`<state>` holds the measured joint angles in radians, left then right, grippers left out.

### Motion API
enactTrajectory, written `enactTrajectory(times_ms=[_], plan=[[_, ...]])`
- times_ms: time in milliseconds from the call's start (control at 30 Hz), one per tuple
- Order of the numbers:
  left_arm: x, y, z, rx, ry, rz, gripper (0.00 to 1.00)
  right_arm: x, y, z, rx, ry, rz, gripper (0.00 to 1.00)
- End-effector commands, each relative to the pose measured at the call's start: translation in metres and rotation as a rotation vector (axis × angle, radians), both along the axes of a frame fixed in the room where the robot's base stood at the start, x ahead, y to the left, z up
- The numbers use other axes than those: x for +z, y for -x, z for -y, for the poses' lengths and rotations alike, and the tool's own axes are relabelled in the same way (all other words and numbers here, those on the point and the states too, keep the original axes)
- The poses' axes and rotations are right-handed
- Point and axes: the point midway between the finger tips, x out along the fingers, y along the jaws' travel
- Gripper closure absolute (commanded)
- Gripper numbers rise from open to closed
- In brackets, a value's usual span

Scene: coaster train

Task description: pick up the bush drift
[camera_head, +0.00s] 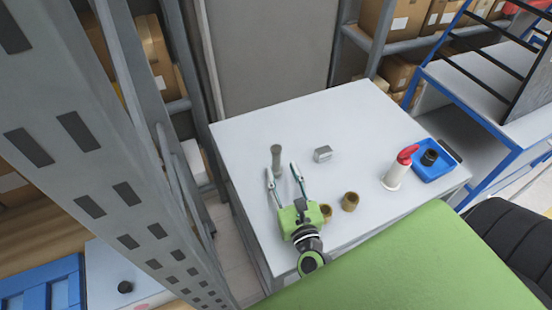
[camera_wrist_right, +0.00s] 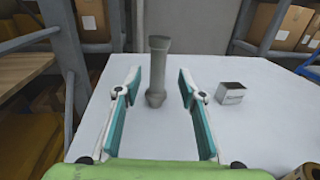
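The bush drift appears to be the grey, slim upright cylinder (camera_head: 277,160) with a wider head, standing on the white table near its left side. It also shows in the right wrist view (camera_wrist_right: 157,65), upright and near the middle. My right gripper (camera_head: 281,170) is open, its two fingers either side of the drift in the picture. In the right wrist view the gripper (camera_wrist_right: 159,75) shows gaps between each finger and the drift. I cannot tell whether the drift is between the fingertips or just beyond them. My left gripper is not in view.
A small grey block (camera_head: 323,154) lies right of the drift. Two brass bushes (camera_head: 350,201) (camera_head: 326,211) stand near my right gripper. A red-topped white bottle (camera_head: 398,172) and a blue tray (camera_head: 436,172) stand at the right. The table's (camera_head: 335,115) back is clear.

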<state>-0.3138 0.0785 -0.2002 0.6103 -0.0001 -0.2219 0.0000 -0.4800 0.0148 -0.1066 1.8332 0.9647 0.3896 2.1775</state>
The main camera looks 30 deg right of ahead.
Motion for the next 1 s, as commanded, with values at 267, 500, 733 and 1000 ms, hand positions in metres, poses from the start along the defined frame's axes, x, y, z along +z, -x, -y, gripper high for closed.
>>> enactTrajectory(times_ms=[267,500,733,1000], plan=[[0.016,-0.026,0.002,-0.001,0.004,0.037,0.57,0.004,-0.021,0.003,0.001,0.002,0.0,0.63],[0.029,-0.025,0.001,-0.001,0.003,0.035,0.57,0.003,-0.051,0.008,0.001,0.003,-0.001,0.63],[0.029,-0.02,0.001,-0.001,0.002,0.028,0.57,0.0,-0.058,0.009,0.001,0.003,-0.002,0.63],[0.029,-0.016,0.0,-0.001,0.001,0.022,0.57,0.0,-0.057,0.009,0.001,0.003,-0.002,1.0]])
